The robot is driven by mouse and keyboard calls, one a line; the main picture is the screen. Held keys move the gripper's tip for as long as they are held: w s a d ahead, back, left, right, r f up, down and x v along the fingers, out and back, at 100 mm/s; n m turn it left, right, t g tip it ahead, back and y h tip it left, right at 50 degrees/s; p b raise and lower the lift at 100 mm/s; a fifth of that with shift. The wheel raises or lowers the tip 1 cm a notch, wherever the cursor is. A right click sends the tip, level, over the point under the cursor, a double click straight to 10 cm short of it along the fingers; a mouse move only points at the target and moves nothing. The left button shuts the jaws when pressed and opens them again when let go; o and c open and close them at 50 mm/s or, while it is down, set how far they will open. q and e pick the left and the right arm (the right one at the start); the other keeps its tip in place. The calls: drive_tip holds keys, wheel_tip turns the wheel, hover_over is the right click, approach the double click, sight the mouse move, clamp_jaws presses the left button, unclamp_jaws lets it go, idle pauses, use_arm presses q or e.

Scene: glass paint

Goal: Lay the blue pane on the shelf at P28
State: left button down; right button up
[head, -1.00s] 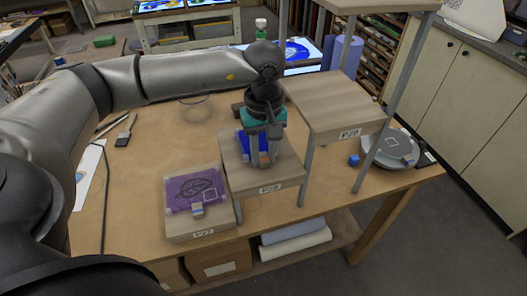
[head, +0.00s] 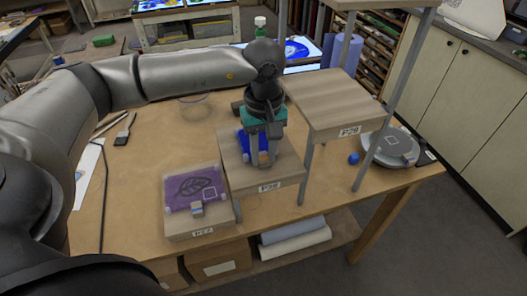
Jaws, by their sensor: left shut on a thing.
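The blue pane (head: 241,141) is at the middle step of the shelf, labelled P28 (head: 282,181), mostly hidden behind my left gripper. My left gripper (head: 263,160) points down over this step, its fingers shut on the small block at the pane's near edge. The pane lies flat or nearly so, at or just above the wood; I cannot tell whether it touches. My right gripper is not in view.
A purple pane (head: 190,192) with a leaf drawing lies on the lower step P27 (head: 203,225) at left. A higher step (head: 335,103) and its posts stand close on the right. A round grey turntable (head: 393,147) and a blue ball (head: 353,158) are further right.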

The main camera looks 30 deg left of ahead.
use_arm(q)
drive_tip(key=c, duration=0.5)
unclamp_jaws()
drive_tip(key=shift+c, duration=0.2)
drive_tip(key=shift+r+p, duration=1.95)
drive_tip(key=shift+r, duration=1.6)
